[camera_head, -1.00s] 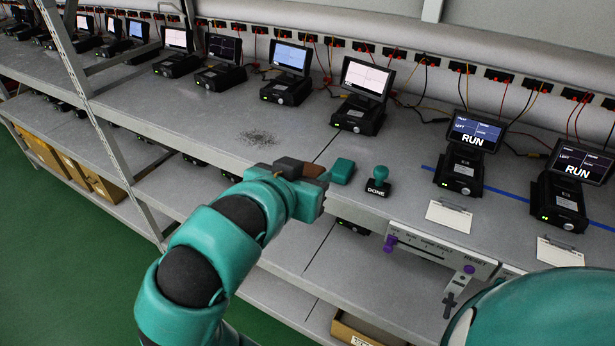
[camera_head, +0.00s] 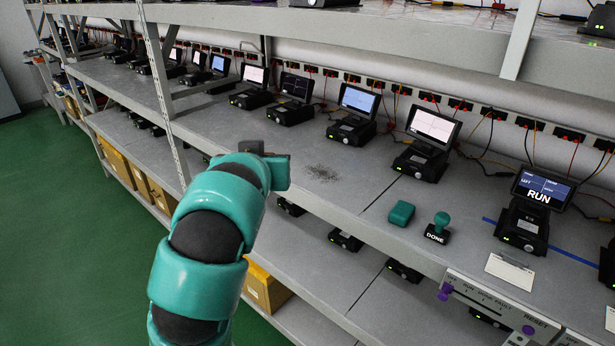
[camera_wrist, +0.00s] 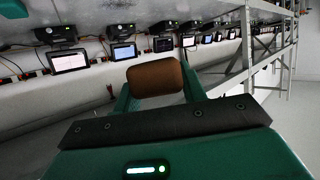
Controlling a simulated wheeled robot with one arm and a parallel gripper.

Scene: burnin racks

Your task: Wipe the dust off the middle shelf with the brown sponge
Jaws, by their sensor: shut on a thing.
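The brown sponge (camera_wrist: 155,78) is held between the fingertips of my gripper (camera_wrist: 158,90) in the wrist view. In the head view my gripper (camera_head: 265,158) is over the front edge of the middle shelf (camera_head: 300,205), and the sponge is hidden there behind my gripper and arm. A patch of grey dust (camera_head: 322,173) lies on the middle shelf, just right of my gripper and apart from it. I cannot tell how high the sponge is above the shelf.
Several black devices with screens, one nearby (camera_head: 353,116), line the back of the middle shelf with wires behind. A teal block (camera_head: 401,213) and a teal DONE stamp (camera_head: 439,228) stand right of the dust. A rack post (camera_head: 158,75) rises left of my gripper.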

